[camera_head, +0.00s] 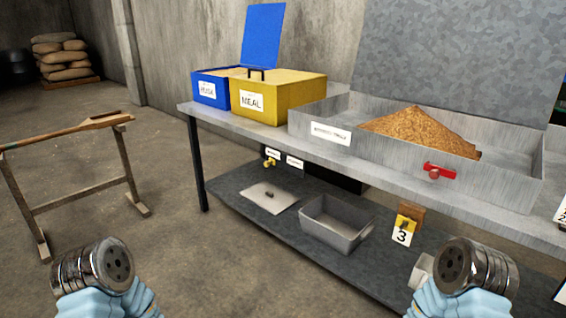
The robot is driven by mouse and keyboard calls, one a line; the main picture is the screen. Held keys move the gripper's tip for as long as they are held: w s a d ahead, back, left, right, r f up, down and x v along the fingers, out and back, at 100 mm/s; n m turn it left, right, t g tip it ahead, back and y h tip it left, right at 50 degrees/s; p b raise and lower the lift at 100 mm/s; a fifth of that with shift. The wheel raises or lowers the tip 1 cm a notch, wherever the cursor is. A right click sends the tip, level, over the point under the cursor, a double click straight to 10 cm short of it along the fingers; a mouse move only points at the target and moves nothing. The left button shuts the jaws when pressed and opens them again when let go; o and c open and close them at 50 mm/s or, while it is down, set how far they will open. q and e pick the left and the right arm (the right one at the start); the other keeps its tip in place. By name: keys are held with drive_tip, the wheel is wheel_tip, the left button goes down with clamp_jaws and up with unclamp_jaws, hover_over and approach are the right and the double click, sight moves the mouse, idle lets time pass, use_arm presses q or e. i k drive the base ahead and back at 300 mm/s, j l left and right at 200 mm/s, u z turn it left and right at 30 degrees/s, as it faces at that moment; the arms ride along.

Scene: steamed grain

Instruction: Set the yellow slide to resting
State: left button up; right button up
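A small yellow piece (270,162) shows under the table's front edge, beside two small white labels, the left one (273,153) and the right one (294,162). It is too small to tell its exact shape or setting. A yellow card marked 3 (405,229) stands by a brown block on the lower shelf. Only metal and pale blue parts of my arms show at the bottom left and bottom right. No fingers of either gripper show, and nothing of mine touches the yellow piece.
A grey tray (310,143) with a grain heap and red handle (438,171) stands on the table. Yellow (300,84) and blue (205,88) boxes stand left of it. A grey bin (338,240) and flat plate (286,199) lie below. A wooden trestle (80,197) stands left.

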sight(271, 161)
drive_tip(key=i+j+z, duration=0.1)
drive_tip(key=z, duration=0.55)
drive_tip(key=i+j+z, duration=0.2)
drive_tip(key=j, duration=0.35)
drive_tip(key=i+j+z, duration=0.2)
drive_tip(key=j, duration=0.35)
drive_tip(key=j+z, duration=0.25)
drive_tip(key=j, duration=0.3)
